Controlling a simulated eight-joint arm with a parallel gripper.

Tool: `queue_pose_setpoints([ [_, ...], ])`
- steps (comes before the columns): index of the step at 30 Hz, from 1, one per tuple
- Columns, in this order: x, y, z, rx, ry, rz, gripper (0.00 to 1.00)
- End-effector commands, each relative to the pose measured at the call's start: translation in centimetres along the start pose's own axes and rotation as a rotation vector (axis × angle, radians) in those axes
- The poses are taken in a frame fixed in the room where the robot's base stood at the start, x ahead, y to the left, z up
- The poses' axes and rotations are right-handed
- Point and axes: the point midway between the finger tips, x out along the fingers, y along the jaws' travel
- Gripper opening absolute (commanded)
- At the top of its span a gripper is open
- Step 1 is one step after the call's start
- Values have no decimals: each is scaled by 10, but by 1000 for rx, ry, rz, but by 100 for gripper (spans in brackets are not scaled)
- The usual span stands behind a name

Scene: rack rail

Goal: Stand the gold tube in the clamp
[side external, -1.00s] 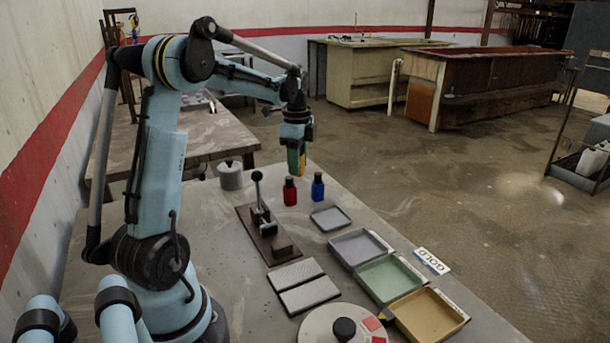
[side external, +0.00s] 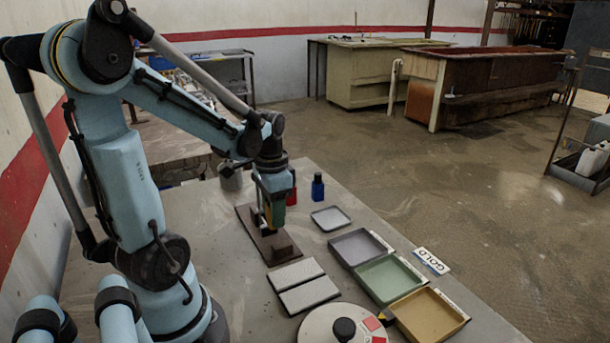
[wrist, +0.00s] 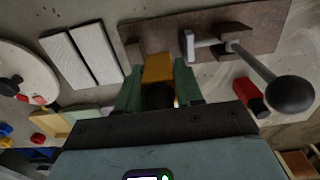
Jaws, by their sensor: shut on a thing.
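My gripper (side external: 272,215) is low over the clamp, hiding its middle and lever in the side view. In the wrist view its green fingers (wrist: 158,92) are shut on the gold tube (wrist: 158,68), which shows as an orange-gold piece with a dark round end. The clamp's brown base (side external: 286,258) lies flat on the table. In the wrist view the clamp (wrist: 270,22) shows its metal jaw and a lever with a black knob, to the right of the tube. I cannot tell whether the tube touches the clamp.
A red bottle (side external: 292,186) stands close behind my gripper, with a blue bottle (side external: 318,187) to its right. A small grey tray (side external: 331,218), a grey bin (side external: 360,248), a green bin (side external: 390,278) and a gold bin (side external: 430,315) run along the right. Two pale slabs (side external: 303,284) lie in front.

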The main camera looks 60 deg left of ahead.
Motion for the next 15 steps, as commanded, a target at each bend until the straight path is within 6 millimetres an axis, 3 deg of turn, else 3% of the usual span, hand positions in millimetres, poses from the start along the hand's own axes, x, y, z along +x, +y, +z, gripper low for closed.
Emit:
queue_pose_setpoints([
  [15,43,0,0,2,0,0,19],
])
